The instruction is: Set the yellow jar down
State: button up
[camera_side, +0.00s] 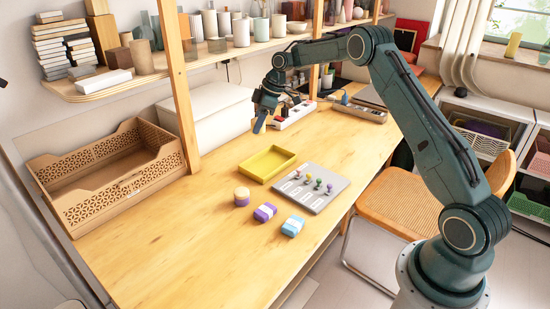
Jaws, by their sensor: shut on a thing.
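My gripper (262,118) is above the far part of the wooden table, left of the power strip. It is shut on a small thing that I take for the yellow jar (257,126). Only a small yellowish part of it shows beside the blue-grey fingers, and the rest is hidden or too small to make out. It appears held above the tabletop, apart from the yellow tray.
The yellow tray (247,165) is empty. A cardboard crate (130,185) stands left of the shelf post (180,90). The near tabletop is clear.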

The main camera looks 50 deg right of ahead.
notch_tip(320, 180, down, 11)
jog(key=shift+r, duration=0.1)
dwell(0.3)
jog(key=shift+f, duration=2.1)
jog(key=shift+f, duration=0.1)
jog(key=o, duration=0.7)
jog(key=v, duration=1.2)
jog(key=shift+s, duration=0.1)
